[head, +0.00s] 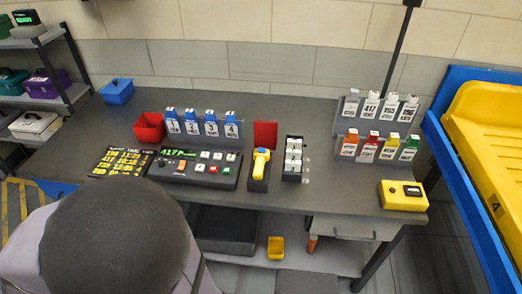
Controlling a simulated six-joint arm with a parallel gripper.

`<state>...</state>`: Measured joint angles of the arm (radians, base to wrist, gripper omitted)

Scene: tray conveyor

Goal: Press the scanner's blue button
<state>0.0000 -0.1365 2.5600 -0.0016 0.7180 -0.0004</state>
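A yellow hand-held device (260,163), which looks like the scanner, stands in a black holder (258,184) near the middle of the grey bench. A large dark rounded part of my own arm fills the lower left of the head view. My gripper is not in view.
Left of the holder is a control panel (225,181) with several buttons. A black rack (293,160) stands close on its right, and a red upright plate (265,134) behind. Bare bench (340,190) lies between the rack and a yellow box (403,195).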

